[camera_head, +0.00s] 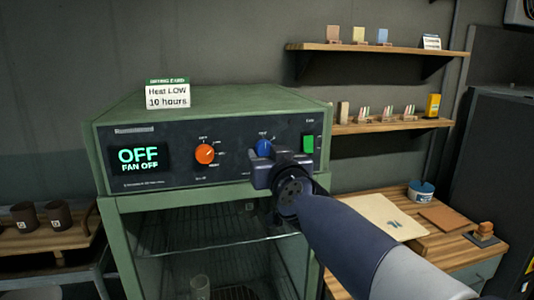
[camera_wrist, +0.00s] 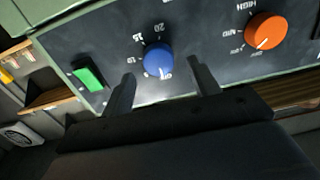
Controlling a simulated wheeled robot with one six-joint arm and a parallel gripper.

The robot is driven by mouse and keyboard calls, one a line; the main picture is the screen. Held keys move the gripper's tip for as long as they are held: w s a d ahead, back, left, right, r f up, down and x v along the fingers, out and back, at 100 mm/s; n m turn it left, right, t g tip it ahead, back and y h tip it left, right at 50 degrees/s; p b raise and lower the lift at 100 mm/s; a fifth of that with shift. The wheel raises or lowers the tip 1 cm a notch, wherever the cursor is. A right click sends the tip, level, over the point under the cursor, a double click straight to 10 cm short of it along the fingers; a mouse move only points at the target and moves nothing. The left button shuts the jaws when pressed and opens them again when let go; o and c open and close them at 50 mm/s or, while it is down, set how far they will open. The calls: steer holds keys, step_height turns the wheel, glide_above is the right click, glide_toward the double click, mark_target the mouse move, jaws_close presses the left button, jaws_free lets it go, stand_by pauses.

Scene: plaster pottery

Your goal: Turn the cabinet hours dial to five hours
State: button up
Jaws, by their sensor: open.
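The blue hours dial (camera_head: 263,148) is on the black front panel of the green cabinet (camera_head: 225,106). In the wrist view the blue dial (camera_wrist: 158,60) has numbers around it, including 15 and 20, and a white mark near its lower edge; the exact setting is too small to read. My gripper (camera_head: 272,160) is in front of the panel at the dial. In the wrist view its two fingers (camera_wrist: 162,88) are open, one on each side of the dial's lower part, with visible gaps. The panel display (camera_head: 138,158) reads OFF, FAN OFF.
An orange heat dial (camera_head: 205,154) is left of the blue dial, and a green switch (camera_head: 308,144) is to its right. A card (camera_head: 167,95) on top reads Heat LOW, 10 hours. Shelves (camera_head: 390,125) and a wooden bench (camera_head: 440,230) stand to the right.

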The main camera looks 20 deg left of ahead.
mark_target(264, 149)
steer(key=shift+x, duration=1.25)
steer(key=c, duration=1)
steer(key=shift+m, duration=0.3)
steer(key=m, duration=0.5)
steer(key=shift+w+d, duration=0.1)
steer(key=shift+d, duration=0.05)
steer(key=shift+m+b, duration=0.4)
steer(key=shift+m, duration=1.9)
